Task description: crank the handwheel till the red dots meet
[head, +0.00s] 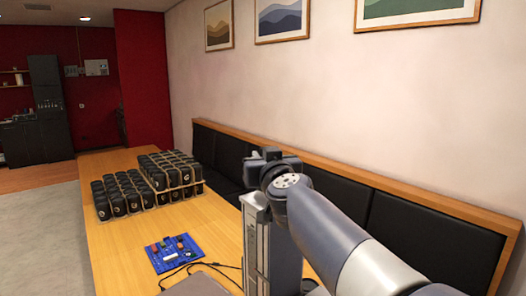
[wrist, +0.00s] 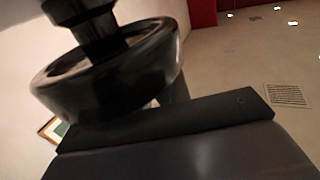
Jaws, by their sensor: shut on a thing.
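The laser marker's grey column (head: 257,240) stands on the table at lower centre in the head view, partly behind my arm. The black round handwheel (wrist: 110,75) fills the upper left of the wrist view, with a dark shaft above it. My gripper (head: 268,158) is at the top of the column in the head view. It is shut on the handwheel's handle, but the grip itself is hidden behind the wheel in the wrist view. No red dots show in either view.
Racks of black mugs or cups (head: 150,180) stand on the wooden table (head: 215,215) left of the machine. A black padded bench (head: 395,230) runs along the wall.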

